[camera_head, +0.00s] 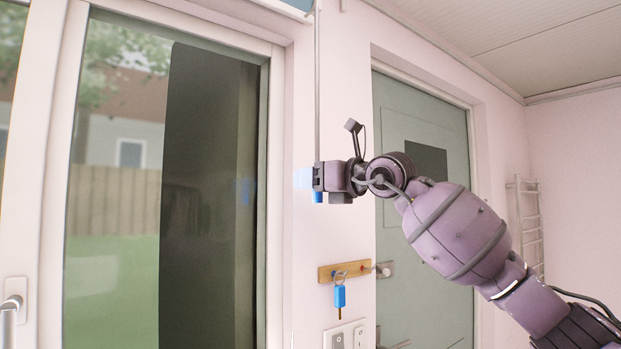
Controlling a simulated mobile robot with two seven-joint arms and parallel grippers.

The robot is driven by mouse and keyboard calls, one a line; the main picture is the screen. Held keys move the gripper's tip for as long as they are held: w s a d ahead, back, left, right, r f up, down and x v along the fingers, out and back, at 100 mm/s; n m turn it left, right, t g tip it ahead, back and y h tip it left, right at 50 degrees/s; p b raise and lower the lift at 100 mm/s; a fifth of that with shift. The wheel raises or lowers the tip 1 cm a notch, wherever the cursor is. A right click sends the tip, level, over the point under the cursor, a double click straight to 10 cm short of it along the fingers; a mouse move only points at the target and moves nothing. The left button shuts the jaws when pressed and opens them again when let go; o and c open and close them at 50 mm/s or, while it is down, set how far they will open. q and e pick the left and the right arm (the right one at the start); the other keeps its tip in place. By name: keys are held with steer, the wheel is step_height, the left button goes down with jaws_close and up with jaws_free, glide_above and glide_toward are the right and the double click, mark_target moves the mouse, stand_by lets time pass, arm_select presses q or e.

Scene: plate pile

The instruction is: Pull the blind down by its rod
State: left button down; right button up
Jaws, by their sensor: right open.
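The blind's rod (317,90) is a thin grey bar hanging straight down beside the window frame, and its blue tip (318,196) shows just below my gripper. A small piece of the blind (300,4), bluish, shows at the top edge; the rest is out of view. My right gripper (318,177) reaches in from the right and is at the rod's lower end. It is open, with its fingers at the rod just above the blue tip. It hides that part of the rod, so I cannot tell whether they touch. My left gripper is not in view.
A window (115,200) with white frame fills the left. A wooden key rack (345,271) with a blue-tagged key (340,296) is on the wall below my gripper, above light switches (346,337). A green door (425,240) stands behind my right arm.

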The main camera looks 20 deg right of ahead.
steer(key=shift+w+a, duration=0.15)
steer(key=shift+w, duration=0.1)
steer(key=shift+c, duration=0.3)
jaws_close()
